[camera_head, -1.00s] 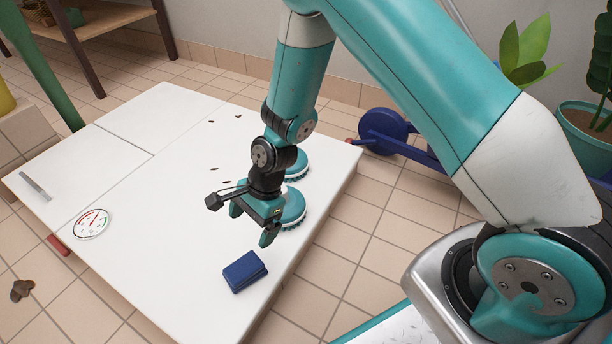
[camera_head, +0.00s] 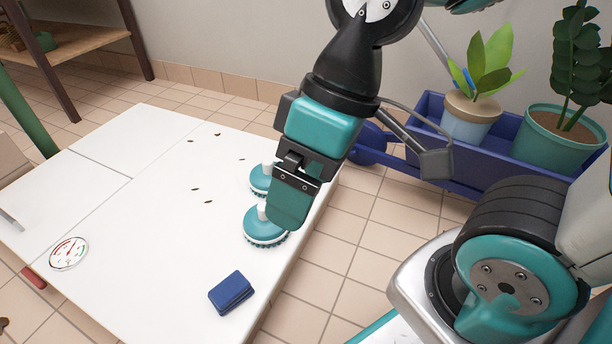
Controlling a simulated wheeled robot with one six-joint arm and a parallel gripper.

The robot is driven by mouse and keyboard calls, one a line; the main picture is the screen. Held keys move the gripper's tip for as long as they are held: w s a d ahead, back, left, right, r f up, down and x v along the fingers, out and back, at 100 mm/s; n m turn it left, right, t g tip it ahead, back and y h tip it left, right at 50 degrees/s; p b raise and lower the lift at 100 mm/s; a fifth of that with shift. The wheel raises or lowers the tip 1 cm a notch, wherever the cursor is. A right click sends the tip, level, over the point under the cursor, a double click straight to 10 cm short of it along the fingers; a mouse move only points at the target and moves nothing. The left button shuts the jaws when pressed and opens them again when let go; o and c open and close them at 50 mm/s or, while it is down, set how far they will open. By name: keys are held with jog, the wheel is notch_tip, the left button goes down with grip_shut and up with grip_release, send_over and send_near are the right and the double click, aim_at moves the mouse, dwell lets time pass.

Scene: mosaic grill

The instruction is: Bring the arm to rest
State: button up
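My gripper (camera_head: 291,205) is raised in front of the camera, above the right edge of the white table (camera_head: 130,230). It points down and is seen side-on, with one teal finger covering the other. I cannot tell whether it is open or shut, and nothing shows in it. My arm runs up from it to the top edge of the view.
Two round teal brushes (camera_head: 264,228) (camera_head: 261,180) stand at the table's right edge, partly behind my gripper. A blue block (camera_head: 231,293), a dial gauge (camera_head: 69,253) and several dark bits lie on the table. A blue cart (camera_head: 470,165) with potted plants stands right.

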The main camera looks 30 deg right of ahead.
jog(key=shift+r, duration=0.1)
notch_tip(320, 180, up, 48)
jog(key=p, duration=4.8)
jog(key=shift+r+p, duration=0.25)
jog(key=shift+p, duration=0.05)
